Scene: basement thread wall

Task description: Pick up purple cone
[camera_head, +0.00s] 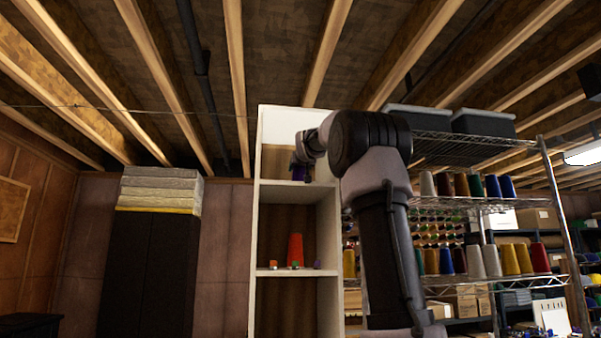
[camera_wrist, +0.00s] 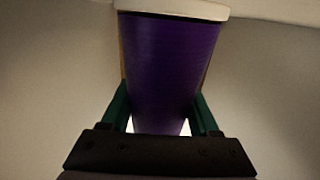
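The purple cone (camera_wrist: 170,65) fills the middle of the wrist view, its narrow end towards my gripper (camera_wrist: 160,98) and its wide end away, by a pale edge at the top. The two green fingers stand on either side of the cone and look close against it. Whether they press on it is unclear. In the head view a small part of the purple cone (camera_head: 299,173) shows in the upper bay of the white shelf unit (camera_head: 256,215), just under my gripper (camera_head: 304,160). I cannot tell whether its base rests on the shelf board.
One bay lower stand an orange-red cone (camera_head: 295,250) and small items. My arm hides part of the unit's right side. A wire rack (camera_head: 480,204) with several coloured cones and grey bins (camera_head: 483,122) stands to the right. Dark stacks topped with pale slabs (camera_head: 160,187) stand left.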

